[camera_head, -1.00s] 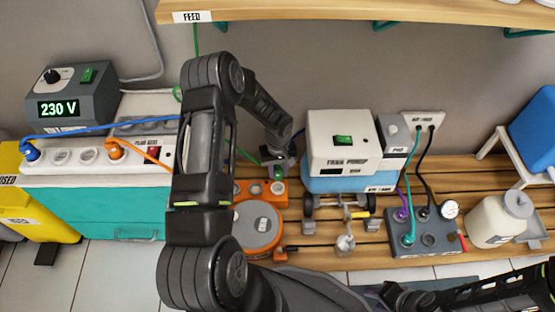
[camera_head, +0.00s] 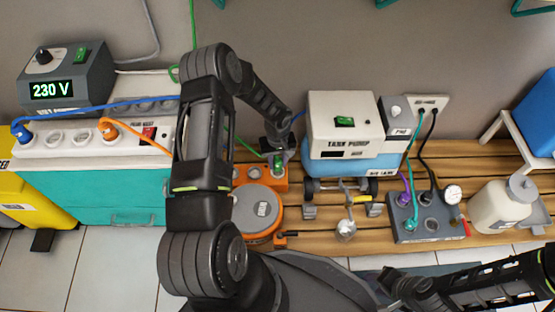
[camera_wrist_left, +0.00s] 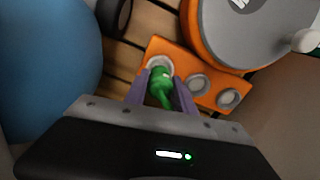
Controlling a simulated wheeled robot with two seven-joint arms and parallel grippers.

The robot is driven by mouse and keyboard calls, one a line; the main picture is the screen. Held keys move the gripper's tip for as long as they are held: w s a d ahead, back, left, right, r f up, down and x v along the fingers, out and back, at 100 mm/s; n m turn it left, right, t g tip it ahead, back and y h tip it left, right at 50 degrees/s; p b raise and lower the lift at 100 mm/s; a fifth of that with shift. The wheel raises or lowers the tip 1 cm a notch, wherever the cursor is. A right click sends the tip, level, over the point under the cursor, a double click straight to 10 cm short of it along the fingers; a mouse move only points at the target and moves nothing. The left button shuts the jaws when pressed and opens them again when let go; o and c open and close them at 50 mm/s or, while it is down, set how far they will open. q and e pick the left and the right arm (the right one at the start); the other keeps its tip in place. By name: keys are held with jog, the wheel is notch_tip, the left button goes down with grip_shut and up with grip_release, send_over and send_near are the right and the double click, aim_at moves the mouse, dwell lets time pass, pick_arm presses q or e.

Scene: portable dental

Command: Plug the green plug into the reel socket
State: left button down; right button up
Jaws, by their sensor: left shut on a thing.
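The green plug (camera_head: 278,163) is held by my left gripper (camera_head: 278,154) at the right end of the orange socket block on the reel (camera_head: 257,204). In the left wrist view, the green plug (camera_wrist_left: 160,86) sits between the two fingers, overlapping the end socket (camera_wrist_left: 158,64). Part of that socket's pale rim shows. I cannot tell whether the plug tip is inside it. The block's other two sockets (camera_wrist_left: 199,84) are empty. My right arm is at the lower right of the head view; its fingers cannot be made out.
The tank pump (camera_head: 345,122) stands close to the right of my left gripper, with a grey valve box (camera_head: 428,228) beyond it. A white power strip (camera_head: 70,140) with blue and orange plugs lies left. A white bottle (camera_head: 500,205) stands far right.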

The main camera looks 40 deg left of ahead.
aim_at(278, 159)
pick_arm(q)
jog(key=shift+f, duration=0.65)
jog(key=shift+f+b, duration=1)
jog(key=shift+b, duration=0.05)
dwell(0.6)
jog(key=c, duration=1)
grip_release()
jog(key=shift+o, duration=0.2)
jog(key=shift+r, duration=0.2)
notch_tip(278, 159, up, 8)
jog(key=p, duration=0.3)
jog(key=shift+f, duration=0.2)
